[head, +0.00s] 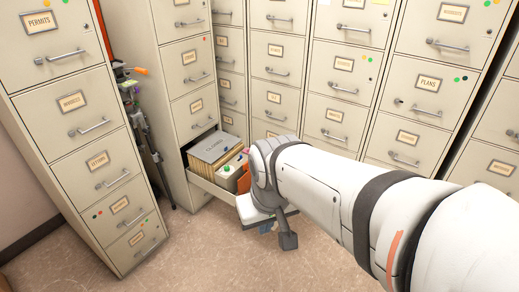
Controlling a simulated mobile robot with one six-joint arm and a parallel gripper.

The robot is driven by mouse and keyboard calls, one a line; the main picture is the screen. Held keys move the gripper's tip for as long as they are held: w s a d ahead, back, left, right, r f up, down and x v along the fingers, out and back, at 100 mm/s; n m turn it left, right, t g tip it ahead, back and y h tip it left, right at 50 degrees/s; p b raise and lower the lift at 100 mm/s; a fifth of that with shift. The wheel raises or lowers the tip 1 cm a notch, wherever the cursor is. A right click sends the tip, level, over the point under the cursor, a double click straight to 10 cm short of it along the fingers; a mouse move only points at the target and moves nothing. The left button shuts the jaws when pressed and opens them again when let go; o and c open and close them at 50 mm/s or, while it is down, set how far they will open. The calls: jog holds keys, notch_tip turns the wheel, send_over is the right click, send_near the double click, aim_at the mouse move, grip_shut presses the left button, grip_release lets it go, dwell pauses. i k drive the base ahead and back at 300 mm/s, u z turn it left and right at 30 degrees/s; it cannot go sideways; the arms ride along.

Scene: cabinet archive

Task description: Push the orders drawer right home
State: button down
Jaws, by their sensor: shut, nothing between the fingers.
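One low drawer (212,191) stands pulled out of the cabinet left of centre. It is filled with upright tan folders (208,165) and a grey divider (213,146). Its front face and label are hidden behind my wrist, so I cannot read whether it says orders. My gripper (280,236) is at the outer end of this drawer, low over the floor, and is shut and empty. I cannot tell whether it touches the drawer front.
Shut cabinets with labelled drawers line the back and right, including a plans drawer (428,84). A permits cabinet (45,30) stands at the left. Dark equipment with orange parts (135,105) fills the gap beside it. The floor (195,250) in front is clear.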

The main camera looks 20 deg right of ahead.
aim_at(212, 178)
jog(key=z, duration=0.75)
jog(key=i, duration=1)
jog(key=u, duration=0.1)
jog(key=k, duration=1.05)
jog(key=z, duration=0.4)
jog(key=i, duration=1)
jog(key=z, duration=0.05)
